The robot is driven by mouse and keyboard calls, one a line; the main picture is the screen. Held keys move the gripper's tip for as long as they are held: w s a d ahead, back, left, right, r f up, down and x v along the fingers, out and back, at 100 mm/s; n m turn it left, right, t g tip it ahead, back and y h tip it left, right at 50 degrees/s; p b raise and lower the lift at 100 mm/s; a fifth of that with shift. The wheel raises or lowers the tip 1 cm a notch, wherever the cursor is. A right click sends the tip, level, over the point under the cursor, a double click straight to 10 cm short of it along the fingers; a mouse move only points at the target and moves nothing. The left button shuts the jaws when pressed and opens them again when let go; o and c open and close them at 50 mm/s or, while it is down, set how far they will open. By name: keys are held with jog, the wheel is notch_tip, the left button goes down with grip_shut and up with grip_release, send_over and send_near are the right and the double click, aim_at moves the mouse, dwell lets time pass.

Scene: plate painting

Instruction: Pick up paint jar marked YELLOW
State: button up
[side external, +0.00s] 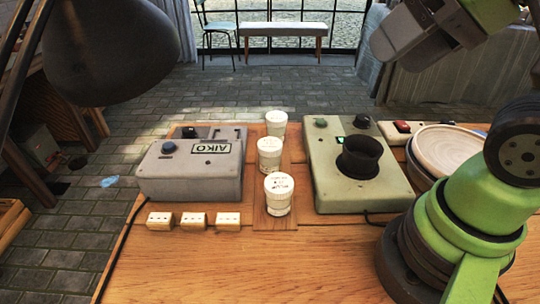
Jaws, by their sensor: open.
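Three white paint jars with pale tops stand in a row on a narrow wooden board (273,220) in the middle of the table. The near jar (278,204), the middle jar (269,163) and the far jar (276,128) are all upright. Dark lettering shows on the tops. The near jar's lettering is the largest, but I cannot surely read which jar is marked YELLOW. My gripper (388,38) is at the top right, partly cut off by the frame. It is raised high, apart from the jars, and its jaws are open with nothing seen between them.
A grey AIKO box (165,183) stands left of the jars. A green-grey box (327,184) with a dark round cup (361,158) stands right. Three small wooden blocks (194,220) lie front left. Pale plates (446,148) are at right. A dark lamp (110,60) hangs upper left. The front table is clear.

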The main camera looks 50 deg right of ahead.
jog(key=o, duration=0.5)
jog(key=shift+w, duration=0.1)
jog(key=m+g+h, duration=0.2)
jog(key=m+g, duration=0.4)
jog(key=m, duration=0.1)
send_over(270, 143)
jog(key=s, duration=0.2)
notch_tip(270, 143, down, 13)
jog(key=shift+m+g, duration=0.5)
jog(key=shift+g, duration=0.1)
jog(key=f, duration=0.2)
jog(key=w+f, duration=0.1)
jog(key=f, duration=0.5)
jog(key=shift+w+a, duration=0.25)
jog(key=shift+a, duration=0.1)
jog(key=shift+w+d+f, duration=0.1)
jog(key=shift+f, duration=0.9)
jog(key=shift+w+d+f, duration=0.1)
jog(key=shift+d+f, duration=0.05)
jog(key=shift+f, duration=0.9)
jog(key=shift+w+d+f, duration=0.1)
jog(key=shift+f, duration=0.9)
